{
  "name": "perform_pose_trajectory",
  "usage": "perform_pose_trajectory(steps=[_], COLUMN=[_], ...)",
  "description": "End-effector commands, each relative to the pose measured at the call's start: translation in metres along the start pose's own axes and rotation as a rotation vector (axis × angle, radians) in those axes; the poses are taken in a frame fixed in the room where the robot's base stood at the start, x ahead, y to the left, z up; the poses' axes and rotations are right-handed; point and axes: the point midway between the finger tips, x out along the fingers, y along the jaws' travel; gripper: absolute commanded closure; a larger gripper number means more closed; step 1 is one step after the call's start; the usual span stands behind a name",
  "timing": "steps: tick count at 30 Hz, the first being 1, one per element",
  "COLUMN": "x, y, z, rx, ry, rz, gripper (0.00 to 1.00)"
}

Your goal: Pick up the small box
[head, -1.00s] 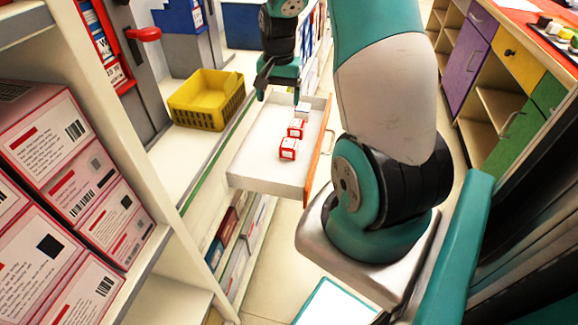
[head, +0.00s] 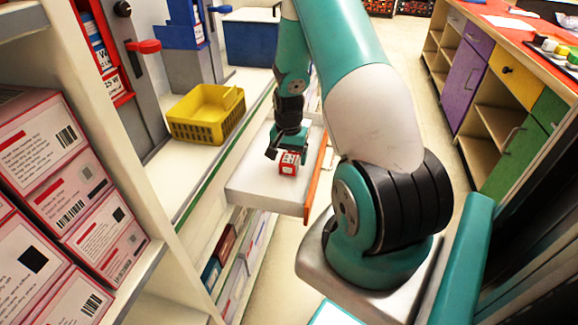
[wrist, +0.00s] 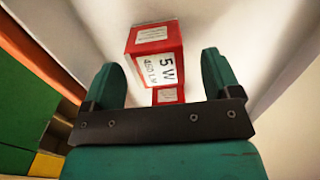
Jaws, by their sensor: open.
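A small red and white box (head: 289,162) sits in the open white drawer (head: 255,187), right by my gripper (head: 281,152). In the wrist view the small box (wrist: 155,60) shows its printed face just beyond and between the two green fingers of my gripper (wrist: 165,78). The fingers are apart with nothing clearly held. A second red box (wrist: 168,95) is partly hidden behind the gripper's dark plate in the wrist view. The rest of the drawer's contents are hidden by my arm in the head view.
A yellow basket (head: 207,113) stands on the shelf left of the drawer. Large pink-white boxes (head: 75,190) fill the near left shelves. The drawer's orange front (head: 317,175) is its right edge. Coloured cabinets (head: 490,75) stand at the right across the floor.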

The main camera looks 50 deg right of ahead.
Motion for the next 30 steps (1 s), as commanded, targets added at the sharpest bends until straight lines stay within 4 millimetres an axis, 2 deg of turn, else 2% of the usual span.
perform_pose_trajectory(steps=[3, 6, 14, 15, 21, 22, 30], x=[0.022, 0.032, 0.035, 0.035, 0.035, 0.035, 0.035], y=[0.002, 0.002, 0.002, 0.002, 0.002, 0.002, 0.002], z=[0.002, 0.001, 0.001, 0.001, 0.001, 0.001, 0.001], rx=[0.000, 0.000, 0.000, 0.000, 0.000, 0.000, 0.000], ry=[-0.004, -0.001, 0.000, 0.000, 0.000, 0.000, 0.000], rz=[0.002, 0.001, 0.000, 0.000, 0.000, 0.000, 0.000], gripper=[0.17, 0.17, 0.17, 0.19, 0.65, 0.71, 0.71])
